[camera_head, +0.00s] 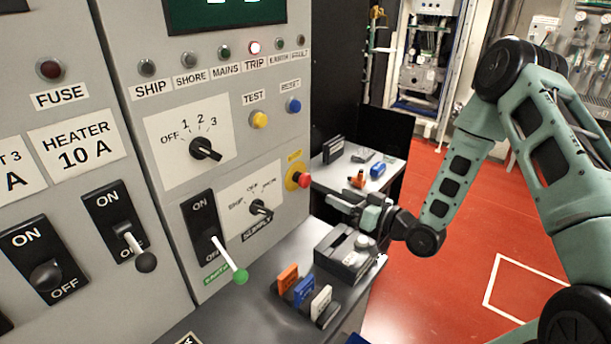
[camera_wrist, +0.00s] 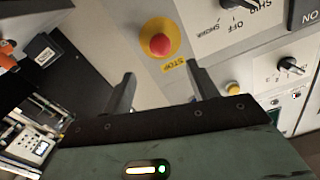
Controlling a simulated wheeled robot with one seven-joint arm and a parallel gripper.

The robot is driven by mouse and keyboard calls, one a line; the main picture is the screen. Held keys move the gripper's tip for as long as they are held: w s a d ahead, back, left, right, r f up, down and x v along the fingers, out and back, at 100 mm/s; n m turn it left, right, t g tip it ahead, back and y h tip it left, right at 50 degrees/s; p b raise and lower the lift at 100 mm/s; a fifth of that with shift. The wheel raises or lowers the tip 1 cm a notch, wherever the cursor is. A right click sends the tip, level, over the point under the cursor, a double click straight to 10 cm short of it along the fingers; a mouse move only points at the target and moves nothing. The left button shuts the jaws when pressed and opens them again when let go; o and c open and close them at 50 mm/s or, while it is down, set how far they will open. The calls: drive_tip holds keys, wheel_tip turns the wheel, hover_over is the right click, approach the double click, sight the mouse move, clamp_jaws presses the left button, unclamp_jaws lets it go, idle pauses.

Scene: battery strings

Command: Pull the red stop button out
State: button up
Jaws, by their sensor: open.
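The red stop button (camera_head: 304,181) sits on a yellow round base at the right edge of the grey panel, above the desk. In the wrist view the red button (camera_wrist: 161,45) is seen face-on in its yellow ring, above a yellow STOP label (camera_wrist: 174,65). My gripper (camera_head: 341,205) is to the right of and a little below the button, apart from it. In the wrist view my gripper's two fingers (camera_wrist: 160,85) are spread with nothing between them. The button lies beyond the fingertips, roughly in line with the gap.
The supply switch (camera_head: 260,208) and the green-tipped earth lever (camera_head: 230,262) are left of the button. A grey box (camera_head: 345,258) and several coloured tags (camera_head: 304,290) stand on the desk under my gripper. A side table (camera_head: 330,178) with small items is behind.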

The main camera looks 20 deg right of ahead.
sight(308, 182)
drive_tip(key=p+x, duration=0.4)
drive_tip(key=x, duration=0.8)
drive_tip(key=shift+w+a, duration=0.15)
clamp_jaws()
drive_tip(key=shift+b+v, duration=0.65)
drive_tip(key=shift+v, duration=0.2)
unclamp_jaws()
